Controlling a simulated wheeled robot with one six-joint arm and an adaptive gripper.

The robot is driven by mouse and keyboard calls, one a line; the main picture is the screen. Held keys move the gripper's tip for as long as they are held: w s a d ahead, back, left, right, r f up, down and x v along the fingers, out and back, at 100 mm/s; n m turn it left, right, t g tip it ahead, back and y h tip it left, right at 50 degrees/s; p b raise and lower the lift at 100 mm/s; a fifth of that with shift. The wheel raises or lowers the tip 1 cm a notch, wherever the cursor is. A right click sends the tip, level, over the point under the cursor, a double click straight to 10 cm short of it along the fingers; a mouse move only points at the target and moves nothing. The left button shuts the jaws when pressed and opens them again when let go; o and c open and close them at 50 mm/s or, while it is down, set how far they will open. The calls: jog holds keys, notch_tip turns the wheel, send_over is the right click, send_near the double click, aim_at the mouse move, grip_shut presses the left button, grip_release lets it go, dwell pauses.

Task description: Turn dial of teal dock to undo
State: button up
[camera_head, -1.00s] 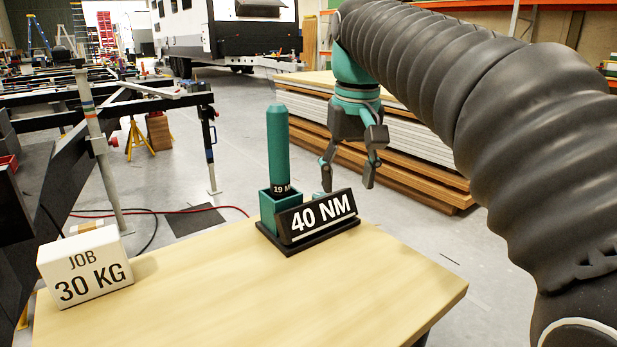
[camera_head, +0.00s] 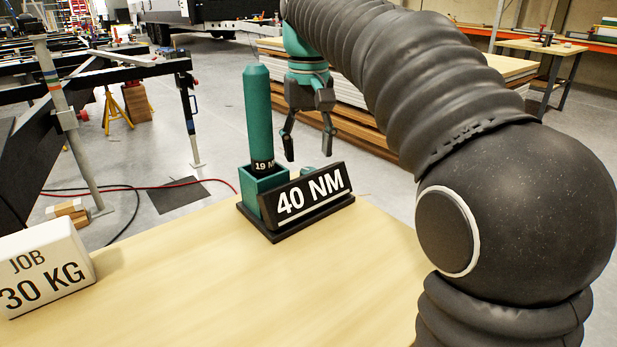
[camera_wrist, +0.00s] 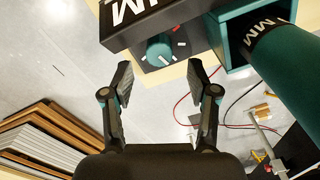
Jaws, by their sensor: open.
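The teal dock (camera_head: 261,195) stands on a black base near the far edge of the wooden table, with a black "40 NM" sign (camera_head: 309,194) on its front. A tall teal tool marked "19 M" (camera_head: 258,112) stands upright in its socket; it fills the right of the wrist view (camera_wrist: 292,70). The small teal dial (camera_wrist: 159,50) shows behind the sign, with pale marks around it; in the head view the sign mostly hides it. My gripper (camera_head: 309,148) is open and empty above and behind the sign. In the wrist view its fingertips (camera_wrist: 160,75) lie either side of the dial, apart from it.
A white "JOB 30 KG" block (camera_head: 44,266) sits at the table's left. The wooden table (camera_head: 230,300) is clear in front. Stacked boards (camera_head: 365,135) stand behind my gripper. Black chassis beams (camera_head: 110,75) are at the left.

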aim_at(309, 170)
jog(key=shift+f+b, duration=0.45)
jog(key=shift+f, duration=2.3)
grip_shut()
